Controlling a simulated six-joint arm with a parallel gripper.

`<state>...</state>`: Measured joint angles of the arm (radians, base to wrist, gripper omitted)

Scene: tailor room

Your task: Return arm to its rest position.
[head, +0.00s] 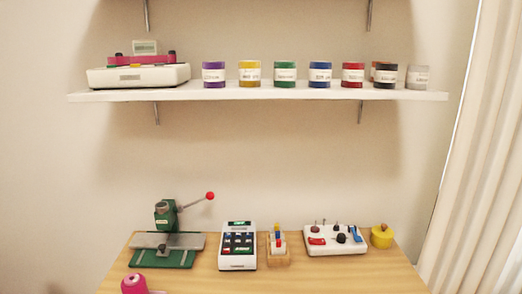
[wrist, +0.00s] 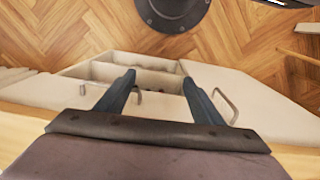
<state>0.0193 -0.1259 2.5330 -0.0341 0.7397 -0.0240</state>
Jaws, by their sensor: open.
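My gripper (wrist: 160,92) shows in the wrist view, with its two dark fingers spread apart and nothing between them. It points down past a wooden edge toward a pale compartmented unit (wrist: 155,78) with metal handles. The fingers overlap part of that unit in the picture; I cannot tell how far above it they are. My arm and gripper do not show in the head view.
In the head view, a wooden table (head: 205,280) holds a green press (head: 167,215), a keypad device (head: 238,245), a white tray of small items (head: 335,239) and a yellow pot (head: 381,236). A shelf (head: 260,95) with several jars hangs above. A curtain (head: 480,170) is at right.

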